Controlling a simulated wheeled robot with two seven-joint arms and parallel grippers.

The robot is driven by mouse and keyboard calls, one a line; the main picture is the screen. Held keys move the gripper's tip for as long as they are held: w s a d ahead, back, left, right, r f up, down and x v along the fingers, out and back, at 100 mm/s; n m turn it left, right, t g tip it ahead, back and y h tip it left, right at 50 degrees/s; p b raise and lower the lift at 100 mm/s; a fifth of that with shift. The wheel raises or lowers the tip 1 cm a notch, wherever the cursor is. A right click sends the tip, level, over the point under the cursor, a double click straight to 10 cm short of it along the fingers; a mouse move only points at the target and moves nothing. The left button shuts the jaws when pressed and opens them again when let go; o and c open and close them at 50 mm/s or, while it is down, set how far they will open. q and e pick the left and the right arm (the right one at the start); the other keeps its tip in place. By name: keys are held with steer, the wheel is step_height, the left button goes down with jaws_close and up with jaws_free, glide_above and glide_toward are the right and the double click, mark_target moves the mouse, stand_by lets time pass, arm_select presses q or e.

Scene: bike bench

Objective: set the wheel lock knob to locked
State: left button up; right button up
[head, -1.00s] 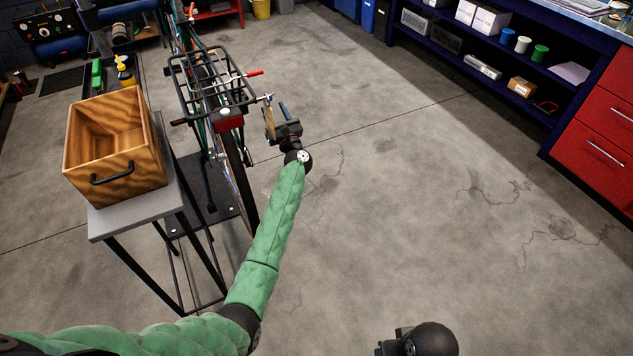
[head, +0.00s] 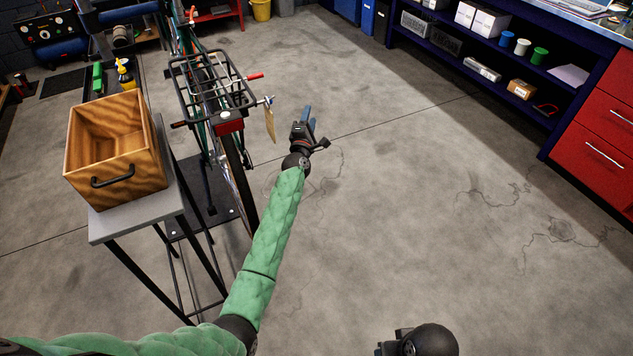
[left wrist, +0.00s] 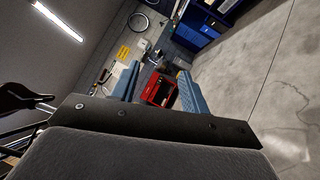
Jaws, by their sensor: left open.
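The bicycle's rear end, with its black rack (head: 212,82), stands left of centre in the head view. A red-tipped lever (head: 254,76) sticks out to the right from beside the rack. Below it is a small silver fitting (head: 266,101) with a tan tag (head: 270,124) hanging from it. I cannot tell which part is the wheel lock knob. My left gripper (head: 308,116) is right of the tag, apart from it, open and empty. In the left wrist view its two blue fingers (left wrist: 160,84) are spread with only distant background between them.
A wooden box (head: 116,150) stands on a narrow grey stand (head: 135,218) left of the bicycle. A yellow bottle (head: 124,73) is behind it. Blue shelving (head: 470,48) and red drawers (head: 606,130) line the right. The floor between is clear.

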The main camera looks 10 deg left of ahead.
arm_select(q)
steer(key=s+d+f+m+g+h+p, duration=0.2)
steer(key=s+f+m+g, duration=0.7)
steer(key=f+m, duration=0.7)
steer(key=shift+s+d+f+h, duration=0.25)
steer(key=shift+s+d+h, duration=0.55)
steer(key=shift+s, duration=1.05)
steer(key=shift+d, duration=0.2)
